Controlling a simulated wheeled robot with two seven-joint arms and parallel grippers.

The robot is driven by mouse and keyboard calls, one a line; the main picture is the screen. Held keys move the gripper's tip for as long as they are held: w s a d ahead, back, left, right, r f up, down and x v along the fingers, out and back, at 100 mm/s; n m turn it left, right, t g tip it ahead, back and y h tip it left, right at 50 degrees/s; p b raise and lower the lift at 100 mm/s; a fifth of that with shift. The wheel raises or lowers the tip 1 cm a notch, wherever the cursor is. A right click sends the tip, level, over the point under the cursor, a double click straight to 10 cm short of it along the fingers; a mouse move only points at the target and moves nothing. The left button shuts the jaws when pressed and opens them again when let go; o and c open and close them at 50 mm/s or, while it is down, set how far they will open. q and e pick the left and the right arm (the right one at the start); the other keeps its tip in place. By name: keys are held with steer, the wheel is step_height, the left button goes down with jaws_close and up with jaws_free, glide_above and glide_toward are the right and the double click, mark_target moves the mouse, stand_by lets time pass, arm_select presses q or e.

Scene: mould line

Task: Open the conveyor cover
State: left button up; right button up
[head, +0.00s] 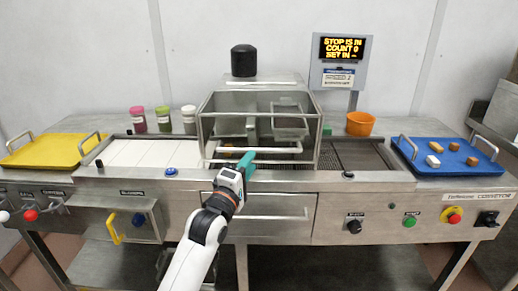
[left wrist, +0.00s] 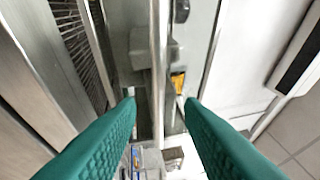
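The conveyor cover (head: 222,103) is a clear box with a metal frame at the middle of the line. It looks lowered over the belt. A pale horizontal handle bar (head: 280,150) runs across its lower front. My left gripper (head: 249,158), with teal fingers, is at the front of the cover, close to this bar. In the left wrist view the gripper (left wrist: 160,104) is open, and a metal bar (left wrist: 158,60) runs through the gap between the fingers. I cannot tell whether the fingers touch it. My right gripper is not in view.
A yellow tray (head: 45,150) lies at left and a blue tray (head: 425,155) with several small blocks at right. Several jars (head: 164,119) stand left of the cover, an orange bucket (head: 360,123) right of it. Buttons (head: 410,221) line the front panel. A display (head: 343,48) stands behind.

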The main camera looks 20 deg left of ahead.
mark_target(259, 150)
arm_select(q)
steer(key=x, duration=0.6)
steer(key=shift+w, duration=0.35)
jaws_close()
